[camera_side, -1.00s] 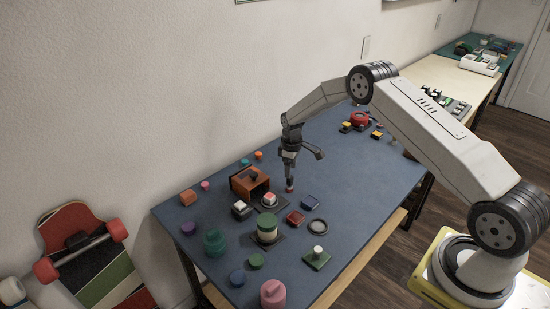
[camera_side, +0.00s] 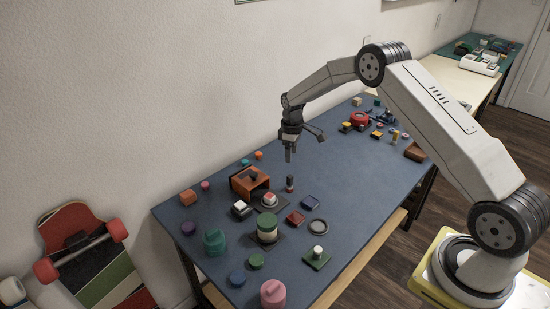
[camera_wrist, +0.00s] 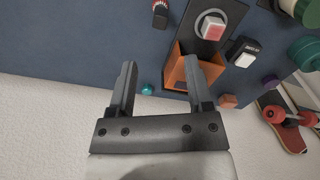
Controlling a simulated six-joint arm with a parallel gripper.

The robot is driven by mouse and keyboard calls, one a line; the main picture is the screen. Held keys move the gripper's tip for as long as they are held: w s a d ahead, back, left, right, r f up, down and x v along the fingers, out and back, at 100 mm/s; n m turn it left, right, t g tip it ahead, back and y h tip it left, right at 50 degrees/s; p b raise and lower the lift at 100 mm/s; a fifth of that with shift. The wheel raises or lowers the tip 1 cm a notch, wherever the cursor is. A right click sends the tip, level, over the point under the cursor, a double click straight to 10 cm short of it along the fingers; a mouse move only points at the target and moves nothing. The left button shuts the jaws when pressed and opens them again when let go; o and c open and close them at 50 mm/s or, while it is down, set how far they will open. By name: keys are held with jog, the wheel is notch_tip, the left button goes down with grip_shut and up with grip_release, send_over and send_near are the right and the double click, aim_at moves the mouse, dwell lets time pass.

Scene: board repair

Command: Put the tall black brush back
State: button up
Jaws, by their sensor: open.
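The tall black brush (camera_side: 290,183) stands upright on the blue-grey table, just right of the orange-brown box (camera_side: 249,181). It has a reddish-brown band near its foot. In the wrist view the brush (camera_wrist: 160,14) shows at the top edge, partly cut off. My gripper (camera_side: 289,158) is above the brush, open and empty, pointing down. The box (camera_wrist: 178,66) shows partly behind the right finger.
Near the box are a red-and-white block on a ring (camera_side: 269,200), a white-topped black block (camera_side: 240,209) and a green-and-cream round container (camera_side: 267,229).

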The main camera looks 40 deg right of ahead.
jog(key=s+a+r+m+t, duration=0.1)
jog(key=s+a+r+m, duration=0.1)
jog(key=s+a+r, duration=0.75)
jog(key=s+a+r+m, duration=0.1)
jog(key=s+a, duration=0.1)
jog(key=s, duration=0.7)
jog(key=s+a+r+m+t, duration=0.1)
jog(key=s+a, duration=0.2)
jog(key=s, duration=0.5)
jog(key=shift+s+a+m+t, duration=0.25)
jog(key=shift+s+m+t, duration=0.05)
jog(key=shift+s, duration=0.1)
